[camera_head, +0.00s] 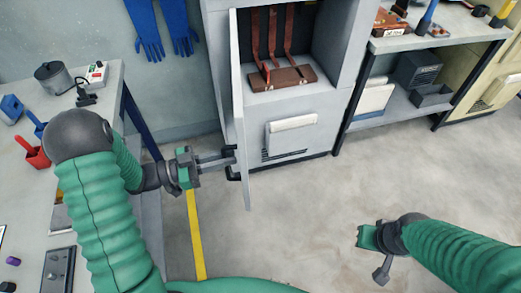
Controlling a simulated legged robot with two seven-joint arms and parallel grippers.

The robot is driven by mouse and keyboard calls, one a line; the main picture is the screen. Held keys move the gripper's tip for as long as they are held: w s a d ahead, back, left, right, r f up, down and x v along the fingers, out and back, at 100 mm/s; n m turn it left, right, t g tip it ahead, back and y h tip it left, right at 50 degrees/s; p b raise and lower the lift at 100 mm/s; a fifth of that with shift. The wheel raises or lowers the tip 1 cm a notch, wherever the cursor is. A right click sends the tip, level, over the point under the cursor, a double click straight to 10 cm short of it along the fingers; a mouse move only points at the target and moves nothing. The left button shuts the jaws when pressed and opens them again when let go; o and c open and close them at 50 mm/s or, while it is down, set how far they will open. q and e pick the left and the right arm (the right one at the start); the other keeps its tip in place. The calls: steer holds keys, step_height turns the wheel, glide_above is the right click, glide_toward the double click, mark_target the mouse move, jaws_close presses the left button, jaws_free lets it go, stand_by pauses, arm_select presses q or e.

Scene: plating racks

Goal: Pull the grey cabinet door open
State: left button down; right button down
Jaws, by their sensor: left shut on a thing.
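The grey cabinet door (239,110) stands swung out from the cabinet (300,105) and is seen nearly edge-on. The cabinet front is uncovered, with its inside in view. A dark handle (233,174) sits on the door's left face, low down. My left gripper (230,158) reaches in from the left and is shut on this handle. My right gripper (372,245) is at the lower right, over bare floor and well away from the door.
A workbench (110,85) with a pot (53,78) and tools runs along the left, close to my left arm. Blue gloves (163,28) hang on the wall. A shelf rack (425,45) stands at the right. The floor (310,205) before the cabinet is clear.

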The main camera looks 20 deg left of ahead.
arm_select(q)
steer(key=s+a, duration=0.1)
steer(key=a, duration=0.5)
steer(key=shift+a, duration=0.35)
steer(key=shift+s, duration=0.1)
steer(key=c, duration=1.5)
jaws_free()
steer(key=shift+a, duration=0.1)
steer(key=shift+o, duration=0.2)
